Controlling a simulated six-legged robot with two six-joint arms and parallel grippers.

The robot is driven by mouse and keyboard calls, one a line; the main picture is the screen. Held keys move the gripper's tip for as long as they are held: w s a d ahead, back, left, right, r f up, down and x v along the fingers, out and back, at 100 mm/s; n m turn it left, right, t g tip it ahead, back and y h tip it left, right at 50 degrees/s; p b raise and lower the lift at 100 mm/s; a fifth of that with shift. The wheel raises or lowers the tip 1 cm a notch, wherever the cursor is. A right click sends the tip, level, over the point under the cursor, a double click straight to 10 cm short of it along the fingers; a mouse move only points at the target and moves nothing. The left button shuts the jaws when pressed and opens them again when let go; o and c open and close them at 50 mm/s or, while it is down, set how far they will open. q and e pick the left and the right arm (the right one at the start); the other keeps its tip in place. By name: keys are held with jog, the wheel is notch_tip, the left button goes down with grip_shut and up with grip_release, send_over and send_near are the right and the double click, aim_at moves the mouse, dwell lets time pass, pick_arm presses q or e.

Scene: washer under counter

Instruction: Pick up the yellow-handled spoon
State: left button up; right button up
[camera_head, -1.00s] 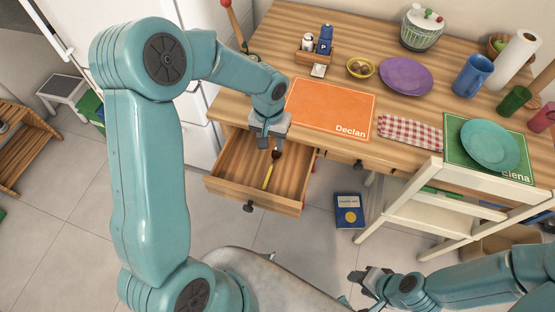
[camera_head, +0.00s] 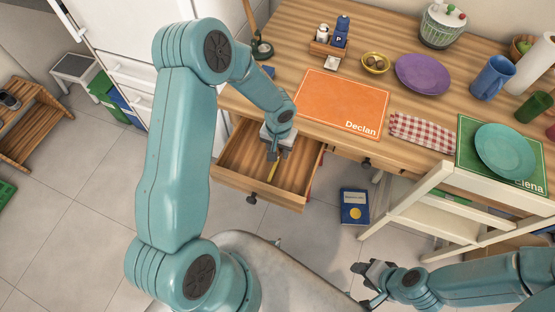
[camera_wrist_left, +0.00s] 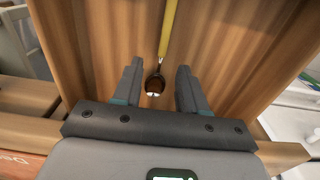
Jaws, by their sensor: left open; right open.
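The yellow-handled spoon (camera_wrist_left: 168,30) lies in the open wooden drawer (camera_head: 236,158). In the left wrist view its dark bowl sits between the two fingers of my left gripper (camera_wrist_left: 155,85), with the yellow handle pointing away beyond them. The fingers are apart on either side of the bowl, and I see no contact. In the head view my left gripper (camera_head: 273,153) reaches down into the drawer and hides the bowl; only part of the yellow handle shows below it. My right gripper (camera_head: 366,278) is open and empty, low in front of a white chair.
The counter above the drawer holds an orange placemat (camera_head: 342,103), a checkered napkin (camera_head: 421,131) and a purple plate (camera_head: 423,74). A white chair (camera_head: 432,196) stands at the right. A blue book (camera_head: 354,206) lies on the floor.

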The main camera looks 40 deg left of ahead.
pick_arm(q)
notch_tip(320, 180, down, 4)
jog(key=shift+f, duration=0.15)
grip_shut()
